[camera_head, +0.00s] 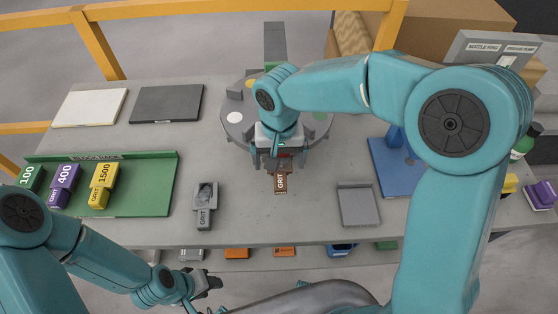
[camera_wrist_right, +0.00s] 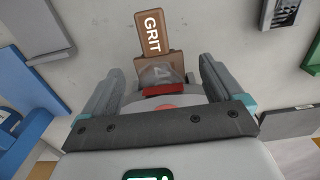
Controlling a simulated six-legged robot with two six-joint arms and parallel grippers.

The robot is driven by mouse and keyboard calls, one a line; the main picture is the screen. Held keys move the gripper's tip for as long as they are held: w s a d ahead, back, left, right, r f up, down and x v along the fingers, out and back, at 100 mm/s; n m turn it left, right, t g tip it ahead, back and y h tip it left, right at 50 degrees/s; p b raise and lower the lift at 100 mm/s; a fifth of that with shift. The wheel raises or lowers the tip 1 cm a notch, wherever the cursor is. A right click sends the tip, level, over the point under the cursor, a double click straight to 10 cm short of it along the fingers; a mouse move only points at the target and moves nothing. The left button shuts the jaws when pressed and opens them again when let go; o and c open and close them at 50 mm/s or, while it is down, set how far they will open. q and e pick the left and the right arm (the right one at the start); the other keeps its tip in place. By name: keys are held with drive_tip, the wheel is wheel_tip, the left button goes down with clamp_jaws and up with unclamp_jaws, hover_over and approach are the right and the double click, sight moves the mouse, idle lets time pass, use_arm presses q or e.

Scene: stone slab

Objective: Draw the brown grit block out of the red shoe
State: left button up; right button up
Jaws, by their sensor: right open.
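The brown grit block (camera_head: 281,182) lies on the slab in the head view, its GRIT-marked end pointing toward me. In the right wrist view the block (camera_wrist_right: 153,34) extends away from between the fingers. A small part of the red shoe (camera_wrist_right: 165,89) shows at the block's near end; my gripper hides most of it. My right gripper (camera_head: 279,162) is open over the block's wider end. In the wrist view its fingers (camera_wrist_right: 163,70) stand either side with gaps. My left gripper (camera_head: 207,283) is at the lower left, off the slab's front edge; its jaws are unclear.
A grey round plate (camera_head: 235,118) is behind the gripper. A grey plate (camera_head: 358,205) and blue board (camera_head: 385,165) are right. Bare slab lies between.

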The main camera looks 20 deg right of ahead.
sight(280, 186)
drive_tip(key=shift+d+f, duration=0.15)
drive_tip(key=shift+f, duration=0.9)
drive_tip(key=c, duration=1.4)
drive_tip(key=shift+o, duration=0.2)
drive_tip(key=shift+s+a+b, duration=0.25)
drive_tip(key=shift+s+b, duration=0.1)
drive_tip(key=shift+s, duration=0.45)
drive_tip(key=shift+s+a+b, duration=0.3)
drive_tip(key=shift+s+b, duration=0.1)
drive_tip(key=shift+s, duration=0.45)
drive_tip(key=shift+s+a+b, duration=0.25)
drive_tip(key=shift+s+b, duration=0.1)
drive_tip(key=shift+s, duration=0.45)
